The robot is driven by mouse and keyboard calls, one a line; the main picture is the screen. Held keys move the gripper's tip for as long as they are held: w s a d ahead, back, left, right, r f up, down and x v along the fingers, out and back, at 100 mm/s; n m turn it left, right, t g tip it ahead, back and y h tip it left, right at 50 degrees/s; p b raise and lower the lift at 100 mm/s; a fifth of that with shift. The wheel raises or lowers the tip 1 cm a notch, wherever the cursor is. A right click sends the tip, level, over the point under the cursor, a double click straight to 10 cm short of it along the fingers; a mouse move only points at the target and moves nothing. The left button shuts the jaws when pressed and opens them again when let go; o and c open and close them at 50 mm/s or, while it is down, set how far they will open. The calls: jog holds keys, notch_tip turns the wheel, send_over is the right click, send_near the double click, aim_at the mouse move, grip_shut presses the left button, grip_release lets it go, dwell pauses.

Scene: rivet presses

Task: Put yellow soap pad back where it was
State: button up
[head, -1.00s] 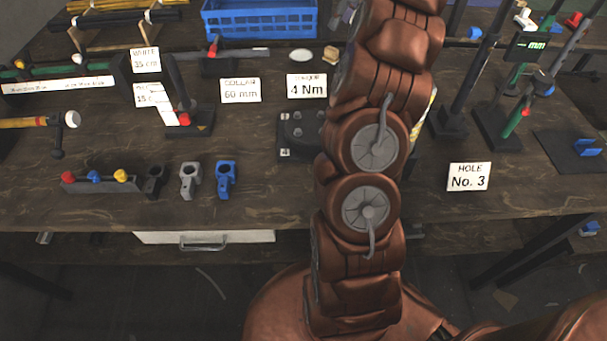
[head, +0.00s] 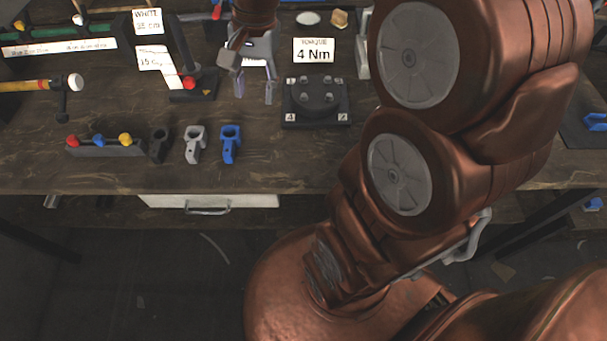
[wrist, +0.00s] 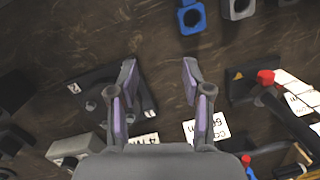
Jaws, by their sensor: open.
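A small tan-yellow piece (head: 340,18), which may be the yellow soap pad, lies at the back of the bench beside a pale round dish (head: 308,18). It is too small to identify surely. My gripper (head: 254,93) is open and empty, pointing down over the bench just left of the black torque block (head: 316,101). In the wrist view my gripper (wrist: 160,78) shows its two fingers apart with only bare wood between them. I cannot make out the pad in the wrist view.
Black, grey and blue clamps (head: 230,144) stand near the front edge beside a rack (head: 104,149) with coloured knobs. A "4 Nm" card (head: 314,50) stands behind the torque block. A red-knobbed black stand (head: 191,93) is left of my gripper. Bare wood lies in front.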

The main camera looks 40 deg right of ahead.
jog(key=s+a+f+n, duration=0.1)
jog(key=s+n, duration=0.1)
jog(key=s, duration=0.1)
jog(key=s+a+f+n, duration=0.1)
jog(key=s, duration=0.3)
jog(key=s+a+f+n+g+h, duration=0.1)
jog(key=s+n, duration=0.1)
jog(key=s, duration=0.1)
jog(key=shift+s+a+f+n, duration=0.15)
jog(key=shift+a+n, duration=0.15)
jog(key=s+f+n+g, duration=0.1)
jog(key=s+f+n, duration=0.2)
jog(key=s, duration=0.6)
jog(key=shift+a+f+n+h, duration=0.3)
jog(key=shift+n+h, duration=0.1)
jog(key=shift+n, duration=0.5)
